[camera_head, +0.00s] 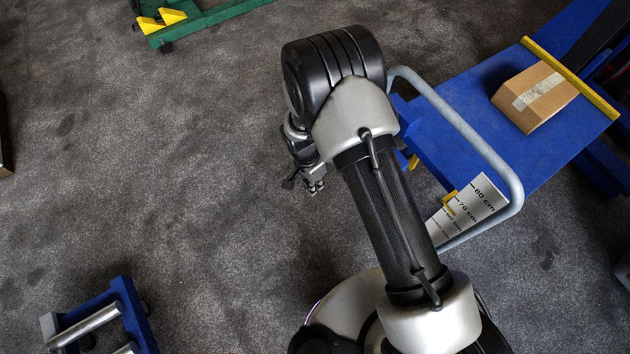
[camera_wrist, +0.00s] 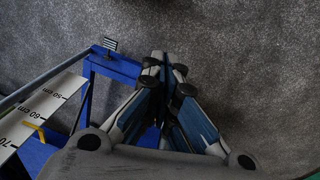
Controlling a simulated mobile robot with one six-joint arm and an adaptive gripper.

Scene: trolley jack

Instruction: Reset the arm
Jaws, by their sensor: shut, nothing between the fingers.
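My arm rises from the bottom of the head view and bends at the black elbow. My gripper (camera_head: 309,184) hangs below the bend, partly hidden by the arm, over the dark carpet. In the wrist view my gripper (camera_wrist: 160,62) is shut and empty, with its fingertips together. The fingers point toward the floor, beside a blue frame. Nothing touches the fingertips.
A blue lift trolley (camera_head: 520,150) with a grey handle stands right of my arm, carrying a cardboard box (camera_head: 535,97). A height scale (camera_head: 468,207) is by the handle. A blue roller frame (camera_head: 110,318) is bottom left, a green frame (camera_head: 200,20) top left.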

